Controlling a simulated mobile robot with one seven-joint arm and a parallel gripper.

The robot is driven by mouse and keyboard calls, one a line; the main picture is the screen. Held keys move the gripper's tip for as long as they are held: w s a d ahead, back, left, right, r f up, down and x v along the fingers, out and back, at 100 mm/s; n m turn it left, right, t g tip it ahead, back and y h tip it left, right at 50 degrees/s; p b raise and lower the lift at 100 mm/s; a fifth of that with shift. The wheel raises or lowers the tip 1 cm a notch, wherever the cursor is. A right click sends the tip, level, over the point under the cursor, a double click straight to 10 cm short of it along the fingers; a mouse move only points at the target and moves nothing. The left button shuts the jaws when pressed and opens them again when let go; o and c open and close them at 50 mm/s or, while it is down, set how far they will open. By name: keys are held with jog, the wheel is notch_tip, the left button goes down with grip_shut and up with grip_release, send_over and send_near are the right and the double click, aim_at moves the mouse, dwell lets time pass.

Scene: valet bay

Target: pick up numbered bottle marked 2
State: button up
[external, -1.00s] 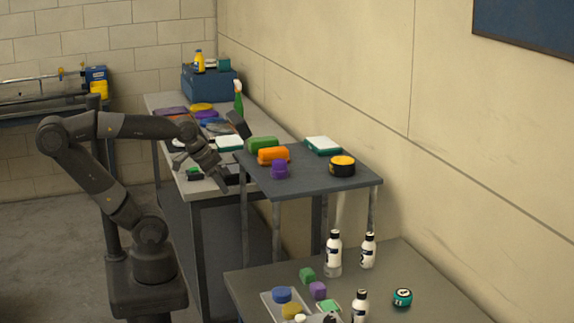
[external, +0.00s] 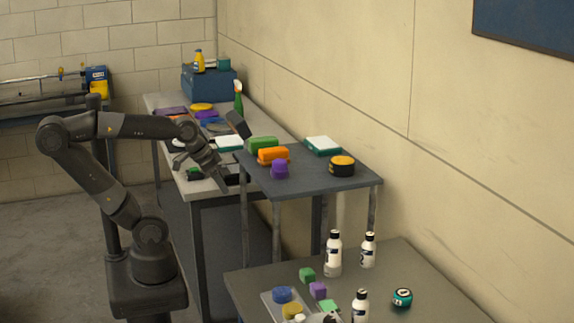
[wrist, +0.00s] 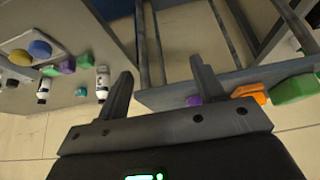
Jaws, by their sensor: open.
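Several white bottles with black caps stand on the low grey table (external: 420,262) at the front right: one at the left back (external: 333,255), one to its right (external: 368,252) and one nearer the front (external: 359,308). Their labels are too small to read, so I cannot tell which is marked 2. Two white bottles also show at the left of the wrist view, one farther left (wrist: 44,90) and one nearer my finger (wrist: 102,84). My gripper (wrist: 160,70) is open and empty, apart from all the bottles; in the external view it hangs left of the raised shelf.
The raised dark shelf (external: 315,185) holds orange (external: 272,156), green (external: 262,144) and purple (external: 279,169) items and a black-yellow round tin (external: 342,166). A tray (external: 268,303), small blocks and a teal round item (external: 402,297) share the low table. A cluttered workbench (external: 215,184) stands behind.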

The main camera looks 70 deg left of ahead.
jog(key=shift+o, duration=0.5)
jog(key=m+g, duration=0.1)
send_over(367, 240)
jog(key=s, duration=0.3)
notch_tip(367, 240, down, 7)
jog(key=x, duration=0.5)
jog(key=shift+s+d+f, duration=0.1)
jog(key=shift+f, duration=0.25)
jog(key=x, duration=0.5)
jog(key=shift+w+a, duration=0.25)
jog(key=c, duration=1.2)
